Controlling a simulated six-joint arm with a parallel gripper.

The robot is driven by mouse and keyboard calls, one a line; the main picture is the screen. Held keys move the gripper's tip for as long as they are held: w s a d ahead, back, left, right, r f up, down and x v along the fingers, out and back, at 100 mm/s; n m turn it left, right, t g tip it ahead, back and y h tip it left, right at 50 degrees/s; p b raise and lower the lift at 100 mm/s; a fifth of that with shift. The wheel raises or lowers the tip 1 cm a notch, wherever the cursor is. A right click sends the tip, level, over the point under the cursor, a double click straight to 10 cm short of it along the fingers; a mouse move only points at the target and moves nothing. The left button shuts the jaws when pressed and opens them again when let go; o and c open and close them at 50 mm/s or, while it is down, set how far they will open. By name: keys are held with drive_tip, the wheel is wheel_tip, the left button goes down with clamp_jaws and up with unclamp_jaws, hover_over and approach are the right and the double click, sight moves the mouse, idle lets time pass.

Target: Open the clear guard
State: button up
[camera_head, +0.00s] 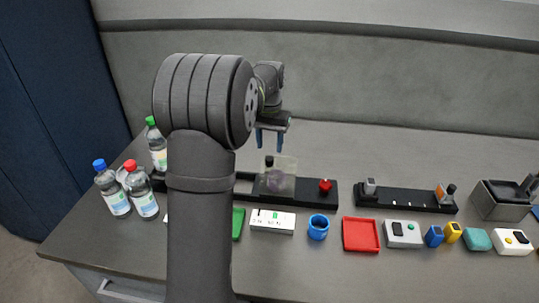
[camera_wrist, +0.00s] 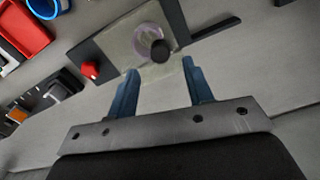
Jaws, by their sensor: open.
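The clear guard (camera_head: 281,176) is a see-through panel on a black labeller base (camera_head: 312,193) in the middle of the table. In the wrist view the guard (camera_wrist: 128,42) lies flat-looking over a pale purple disc, with a dark round knob (camera_wrist: 159,50) at it. My gripper (camera_head: 269,142) is above and behind the guard in the head view, fingers pointing down. In the wrist view my gripper (camera_wrist: 160,70) has its two blue fingers apart, with the knob just beyond and between their tips. Nothing is seen held; contact with the knob cannot be told.
A red button (camera_head: 325,185) stands on the base, right of the guard. A blue cup (camera_head: 318,227), red tray (camera_head: 361,234) and white box (camera_head: 272,221) lie in front. Several bottles (camera_head: 145,191) stand left. A second black rail (camera_head: 408,199) is to the right. The table behind is clear.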

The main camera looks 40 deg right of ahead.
sight(269, 158)
drive_tip(key=shift+f, duration=2.4)
clamp_jaws()
drive_tip(key=shift+w, duration=0.1)
